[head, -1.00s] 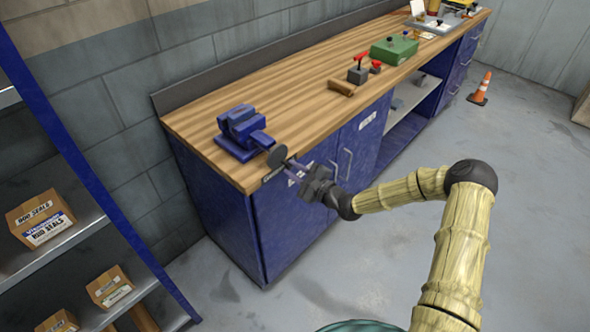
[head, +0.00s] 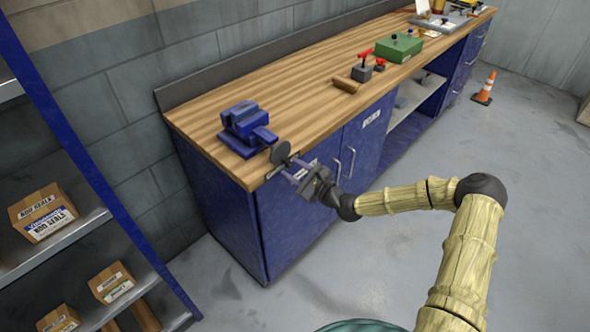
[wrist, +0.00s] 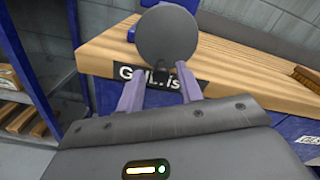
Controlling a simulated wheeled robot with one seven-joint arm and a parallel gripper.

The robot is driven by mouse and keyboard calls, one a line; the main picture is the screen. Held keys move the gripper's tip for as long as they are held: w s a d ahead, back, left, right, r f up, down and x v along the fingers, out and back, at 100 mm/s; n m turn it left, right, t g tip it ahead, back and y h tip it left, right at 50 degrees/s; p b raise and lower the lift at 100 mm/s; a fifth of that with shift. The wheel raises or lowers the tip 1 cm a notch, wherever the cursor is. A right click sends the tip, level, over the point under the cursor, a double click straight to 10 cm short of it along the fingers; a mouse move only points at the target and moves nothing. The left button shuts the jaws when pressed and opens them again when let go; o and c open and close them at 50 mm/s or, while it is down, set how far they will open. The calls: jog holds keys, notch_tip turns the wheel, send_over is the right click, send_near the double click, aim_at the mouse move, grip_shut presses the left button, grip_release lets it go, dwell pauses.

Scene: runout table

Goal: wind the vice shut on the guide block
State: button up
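The blue vice (head: 245,130) stands on the near left end of the bench. Its round dark handwheel (head: 281,153) sticks out past the bench's front edge. The wheel's grey disc (wrist: 167,36) fills the top middle of the wrist view, with a small dark knob (wrist: 180,70) below its centre. My gripper (head: 291,167) is just in front of the wheel, its two purple fingers apart. In the wrist view the fingertips (wrist: 160,72) lie either side of the knob, with gaps showing; contact cannot be told. I cannot make out the guide block or the jaw gap.
The wooden bench top (head: 300,90) carries a brush (head: 346,84), a red-handled switch box (head: 362,70) and a green box (head: 398,47) farther right. A shelf (head: 60,240) with cartons stands at the left. An orange cone (head: 484,90) stands on the open floor at right.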

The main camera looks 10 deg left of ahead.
jog(key=n+b, duration=0.2)
jog(key=n, duration=0.4)
jog(key=shift+f, duration=0.15)
jog(key=shift+d+n, duration=0.1)
jog(key=shift+n, duration=0.4)
jog(key=shift+b, duration=0.3)
jog(key=n+b, duration=0.2)
jog(key=n, duration=0.2)
jog(key=n+b, duration=0.1)
jog(key=n, duration=0.1)
jog(key=shift+w+n, duration=0.1)
jog(key=shift+n, duration=0.3)
